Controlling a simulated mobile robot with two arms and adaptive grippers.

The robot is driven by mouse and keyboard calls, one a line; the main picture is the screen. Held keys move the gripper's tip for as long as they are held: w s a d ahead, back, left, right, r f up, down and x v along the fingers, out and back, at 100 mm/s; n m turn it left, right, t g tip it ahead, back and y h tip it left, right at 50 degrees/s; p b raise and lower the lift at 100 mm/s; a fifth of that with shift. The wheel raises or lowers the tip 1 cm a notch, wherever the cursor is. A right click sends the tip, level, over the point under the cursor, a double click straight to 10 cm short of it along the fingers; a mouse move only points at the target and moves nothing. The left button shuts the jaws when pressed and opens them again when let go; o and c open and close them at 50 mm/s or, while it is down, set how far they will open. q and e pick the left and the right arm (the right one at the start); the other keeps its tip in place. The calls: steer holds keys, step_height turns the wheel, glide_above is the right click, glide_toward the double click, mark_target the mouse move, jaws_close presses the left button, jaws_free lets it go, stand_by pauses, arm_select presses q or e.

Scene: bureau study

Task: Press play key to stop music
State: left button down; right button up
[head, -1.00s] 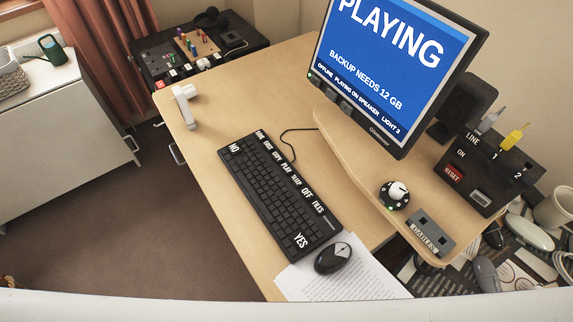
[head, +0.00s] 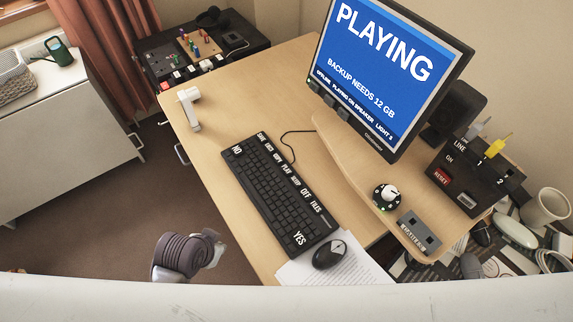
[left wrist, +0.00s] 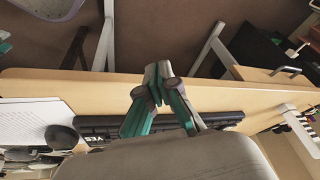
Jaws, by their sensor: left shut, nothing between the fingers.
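The black keyboard (head: 268,190) lies on the wooden desk, with white-labelled keys along its far edge. The key marked PLAY (head: 286,167) is in that labelled row. The monitor (head: 385,75) shows PLAYING in white on blue. Part of my left arm (head: 187,255) shows at the bottom left of the head view, off the desk's near edge. In the left wrist view my left gripper (left wrist: 158,76) is shut and empty, its green-lined fingers meeting at the tips. The keyboard (left wrist: 222,118) shows partly behind the fingers there. My right gripper is not in view.
A mouse (head: 329,254) rests on paper beside the keyboard's near end. A round knob (head: 387,196) and a grey device (head: 419,232) sit on the raised shelf. A white stand (head: 189,108) is at the desk's left.

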arm_select(q)
steer(key=w+d+r+m, duration=0.1)
steer(key=r, duration=0.1)
steer(key=w+d+r+m+h, duration=0.1)
steer(key=w+d+m, duration=0.1)
steer(key=w+d+r+m+t, duration=0.1)
steer(key=r+m, duration=0.1)
steer(key=shift+w+d+r, duration=0.3)
steer(key=shift+w+r, duration=0.05)
steer(key=shift+w, duration=0.05)
steer(key=w+d+r+m+h, duration=0.1)
steer(key=w+d+m, duration=0.1)
steer(key=m, duration=0.1)
steer(key=w+d+m+h, duration=0.1)
steer(key=w+d+m, duration=0.2)
steer(key=m, duration=0.1)
steer(key=w+d+r+m+t, duration=0.1)
steer(key=w+d+m, duration=0.2)
steer(key=shift+w+r+m+h, duration=0.25)
steer(key=shift+r+m+h, duration=0.1)
steer(key=shift+m+h, duration=0.05)
steer(key=w+d+r+m+h, duration=0.1)
steer(key=w+d+r+m, duration=0.15)
steer(key=w+m, duration=0.35)
steer(key=m, duration=0.9)
glide_above(284, 170)
steer(key=shift+r+t+h+p, duration=0.3)
steer(key=shift+r+t+p, duration=0.05)
steer(key=shift+t+p, duration=0.05)
steer(key=shift+s, duration=0.1)
